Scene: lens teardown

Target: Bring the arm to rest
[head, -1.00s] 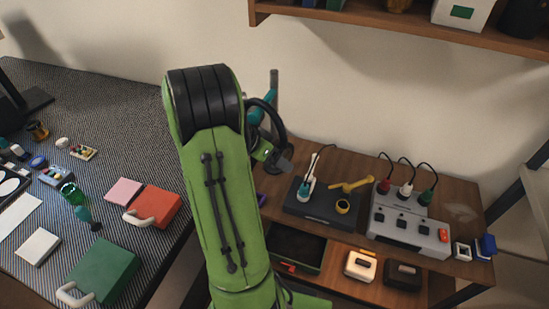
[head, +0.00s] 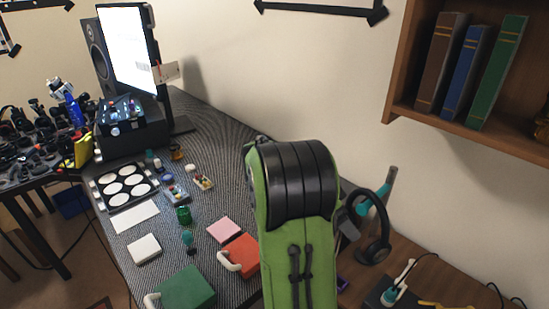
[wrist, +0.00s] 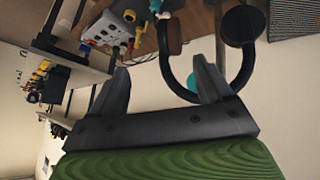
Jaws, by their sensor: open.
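My arm (head: 294,205), green with a black ribbed joint, rises in the lower middle of the head view and hides most of my gripper. In the wrist view my gripper (wrist: 163,84) shows its two dark fingers apart with nothing held between them. Dark headphones (head: 377,247) hang on a stand just right of my arm in the head view. They also show beyond the fingers in the wrist view (wrist: 246,62), and I cannot tell the exact gap.
The striped table (head: 215,135) on the left bears a monitor (head: 128,48), a red box (head: 240,254), a green box (head: 187,287) and small parts. A wooden shelf (head: 470,135) with books juts out at upper right. A brown bench (head: 425,268) lies below it.

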